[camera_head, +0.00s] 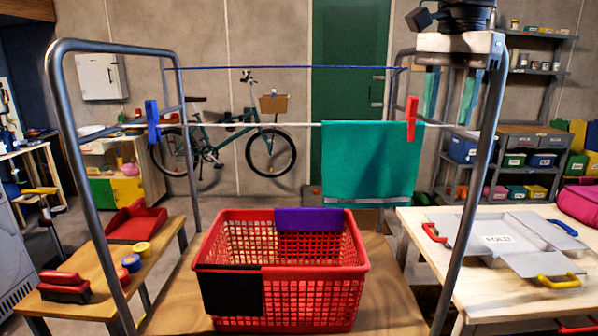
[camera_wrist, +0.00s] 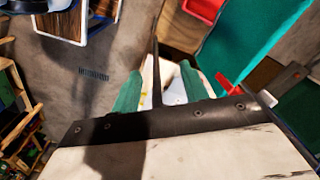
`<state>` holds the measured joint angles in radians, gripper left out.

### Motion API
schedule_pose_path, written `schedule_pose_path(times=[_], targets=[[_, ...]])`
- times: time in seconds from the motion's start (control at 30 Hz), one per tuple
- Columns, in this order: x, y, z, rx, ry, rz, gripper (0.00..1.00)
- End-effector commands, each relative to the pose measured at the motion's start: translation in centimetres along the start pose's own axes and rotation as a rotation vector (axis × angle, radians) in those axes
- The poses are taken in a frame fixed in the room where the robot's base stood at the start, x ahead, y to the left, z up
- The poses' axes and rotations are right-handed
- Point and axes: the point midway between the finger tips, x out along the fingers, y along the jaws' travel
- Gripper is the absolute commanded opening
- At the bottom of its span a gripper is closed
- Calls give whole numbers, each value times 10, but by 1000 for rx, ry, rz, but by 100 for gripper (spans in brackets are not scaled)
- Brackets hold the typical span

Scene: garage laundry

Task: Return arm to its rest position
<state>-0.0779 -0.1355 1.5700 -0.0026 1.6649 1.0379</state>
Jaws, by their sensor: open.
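My gripper (camera_head: 451,97) hangs at the upper right of the head view, pointing down beside the right post of the drying rack. Its two teal fingers stand apart, with nothing seen held between them. In the wrist view the gripper (camera_wrist: 161,92) is also open, and a dark bar shows beyond the gap. A green towel (camera_head: 368,165) hangs over the rack's front line, to the left of and lower than the gripper. A red clothespin (camera_head: 411,118) sits at the towel's right end. In the wrist view the towel (camera_wrist: 245,45) is at the upper right.
The metal rack (camera_head: 72,150) surrounds a red basket (camera_head: 315,308) with purple (camera_head: 308,219) and black (camera_head: 230,290) cloths on its rim. A blue clothespin (camera_head: 152,122) is on the left. A folding board (camera_head: 497,238) lies on the right table; a bench (camera_head: 165,262) stands left.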

Motion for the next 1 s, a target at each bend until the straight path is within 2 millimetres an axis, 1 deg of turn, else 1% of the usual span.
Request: schedule_pose_path(times=[0.07, 0.17, 0.2, 0.27, 0.3, 0.37, 0.4, 0.5, 0.53, 0.6, 0.7, 0.8, 1.0], targets=[[21, 12, 6, -122, 0, 0, 44], [56, 37, 17, -331, 3, -3, 44], [74, 51, 23, -427, 6, -5, 44], [102, 74, 35, -572, 12, -9, 44], [122, 91, 43, -662, 17, -12, 44], [151, 117, 57, -786, 24, -14, 44], [170, 135, 66, -855, 28, -15, 44], [210, 172, 87, -963, 38, -17, 44], [220, 181, 92, -977, 39, -17, 44], [236, 198, 102, -977, 41, -17, 44], [243, 211, 109, -967, 48, -21, 44], [238, 212, 109, -962, 67, -31, 44], [237, 212, 109, -959, 70, -32, 44]])
